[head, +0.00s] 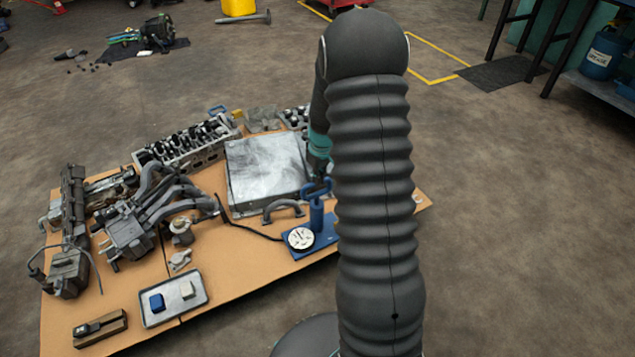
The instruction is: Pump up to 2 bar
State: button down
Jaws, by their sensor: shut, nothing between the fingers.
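The blue hand pump (317,214) stands upright on a blue base plate near the right part of the cardboard-topped surface. Its blue handle (318,187) is at the top, partly behind my arm. A round white gauge (300,238) sits on the base plate's left side; its reading is too small to tell. A black hose runs from it to the left. My gripper (319,174) is just above and behind the handle, mostly hidden by my arm. It is shut and empty; I cannot tell whether it touches the handle.
A silver metal block (266,170) and a grey curved handle (284,208) lie close to the pump. Cylinder heads (190,143) and manifolds (132,228) fill the left. A tray (174,314) holds a blue and a pale block.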

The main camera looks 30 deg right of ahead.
notch_tip(320, 180, down, 4)
jog(key=shift+r+b, duration=0.25)
jog(key=shift+b, duration=0.75)
jog(key=shift+r, duration=0.1)
jog(key=shift+s, duration=0.1)
jog(key=s, duration=0.2)
jog(key=r, duration=0.1)
jog(key=shift+s+d, duration=0.35)
jog(key=shift+s, duration=0.05)
notch_tip(320, 180, up, 12)
send_over(318, 194)
jog(key=s+d, duration=0.1)
jog(key=s, duration=0.3)
jog(key=shift+s, duration=0.2)
dwell(0.5)
